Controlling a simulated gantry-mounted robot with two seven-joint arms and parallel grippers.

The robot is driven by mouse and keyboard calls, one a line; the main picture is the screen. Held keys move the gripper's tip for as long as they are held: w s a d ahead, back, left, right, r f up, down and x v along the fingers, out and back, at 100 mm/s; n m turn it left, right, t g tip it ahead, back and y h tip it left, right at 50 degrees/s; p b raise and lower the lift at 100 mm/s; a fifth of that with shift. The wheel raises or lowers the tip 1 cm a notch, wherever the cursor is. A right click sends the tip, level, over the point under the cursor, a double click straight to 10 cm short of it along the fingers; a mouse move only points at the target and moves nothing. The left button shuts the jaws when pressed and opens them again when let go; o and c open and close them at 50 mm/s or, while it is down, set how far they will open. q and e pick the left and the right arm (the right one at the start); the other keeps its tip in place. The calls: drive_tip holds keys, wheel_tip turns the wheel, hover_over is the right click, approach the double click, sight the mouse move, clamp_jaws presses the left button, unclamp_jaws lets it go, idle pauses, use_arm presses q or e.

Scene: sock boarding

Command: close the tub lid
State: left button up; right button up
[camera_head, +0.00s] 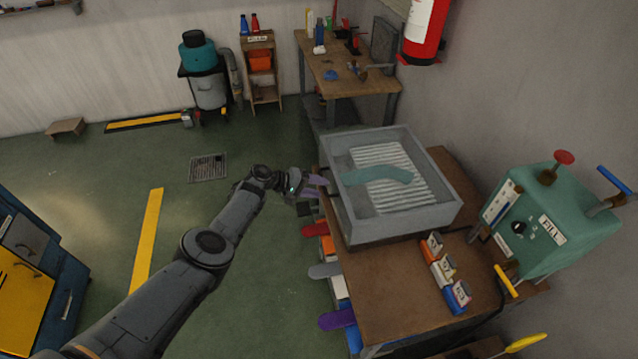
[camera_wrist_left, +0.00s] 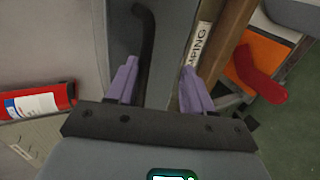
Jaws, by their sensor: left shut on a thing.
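The grey tub (camera_head: 348,216) stands on a brown wooden bench, its top open. Inside it lie a white ribbed rack (camera_head: 405,190) and a teal sock (camera_head: 375,175). I cannot make out a separate lid in the head view. My left gripper (camera_head: 321,187), with purple fingers, is at the tub's left side. In the left wrist view its fingers (camera_wrist_left: 157,85) stand a little apart, with a black bar (camera_wrist_left: 146,35) between them in front of a dark grey panel. The gripper is shut on this bar, which looks like a handle; the grip itself is partly hidden. My right gripper is out of view.
Several small labelled boxes (camera_head: 441,271) stand on the bench (camera_head: 395,300) right of the tub's front. A green machine (camera_head: 545,225) is at the right. Coloured sock forms (camera_head: 325,270) stick out at the bench's left edge.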

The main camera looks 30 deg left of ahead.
use_arm(q)
drive_tip(key=shift+s+f, duration=0.25)
drive_tip(key=shift+r, duration=0.1)
drive_tip(key=p+v, duration=0.6)
drive_tip(key=v, duration=0.4)
drive_tip(key=shift+a+r+p, duration=0.25)
drive_tip(key=shift+r+p, duration=0.1)
drive_tip(key=shift+r, duration=0.05)
drive_tip(key=shift+s, duration=0.1)
